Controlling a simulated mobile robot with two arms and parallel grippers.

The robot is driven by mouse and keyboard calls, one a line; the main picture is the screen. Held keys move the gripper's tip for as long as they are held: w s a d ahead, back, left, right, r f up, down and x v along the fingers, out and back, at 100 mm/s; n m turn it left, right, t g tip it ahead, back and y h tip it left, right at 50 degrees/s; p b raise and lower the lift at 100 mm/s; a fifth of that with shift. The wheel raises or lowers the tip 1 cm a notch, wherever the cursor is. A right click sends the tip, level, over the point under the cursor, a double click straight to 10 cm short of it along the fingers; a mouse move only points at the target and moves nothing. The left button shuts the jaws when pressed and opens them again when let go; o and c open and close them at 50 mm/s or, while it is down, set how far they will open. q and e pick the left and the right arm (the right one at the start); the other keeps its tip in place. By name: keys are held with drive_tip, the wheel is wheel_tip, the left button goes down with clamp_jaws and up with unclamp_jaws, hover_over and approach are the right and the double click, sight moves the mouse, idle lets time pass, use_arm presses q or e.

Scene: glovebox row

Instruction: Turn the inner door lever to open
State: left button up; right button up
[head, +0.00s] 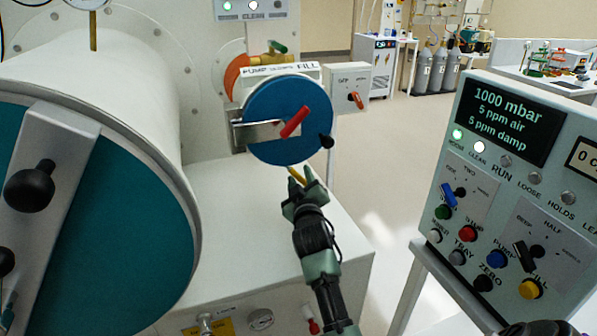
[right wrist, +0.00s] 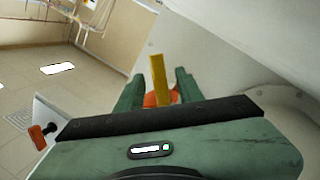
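My right gripper (head: 299,179) reaches up from the bottom of the head view to just below a round blue door (head: 280,95) with a red handle (head: 295,122). A yellow bar (head: 297,174) shows at its fingertips. In the right wrist view the yellow bar (right wrist: 160,78) stands between the two green fingers, with visible gaps to each side, so the gripper (right wrist: 158,92) looks open around it. I cannot tell whether the bar is the inner door lever, as no label on it shows. My left gripper is not in view.
A large white cylinder (head: 100,75) with a teal door (head: 110,225) and black knob stands at the left. A small box (head: 349,78) with an orange lever (head: 355,100) is right of the blue door. A control panel (head: 480,180) stands at the right. The floor between is clear.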

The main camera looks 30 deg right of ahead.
drive_tip(key=x, duration=0.3)
drive_tip(key=shift+f, duration=0.1)
clamp_jaws()
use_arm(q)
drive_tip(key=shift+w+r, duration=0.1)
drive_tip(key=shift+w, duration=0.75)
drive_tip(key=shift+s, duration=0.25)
use_arm(e)
drive_tip(key=shift+w, duration=0.1)
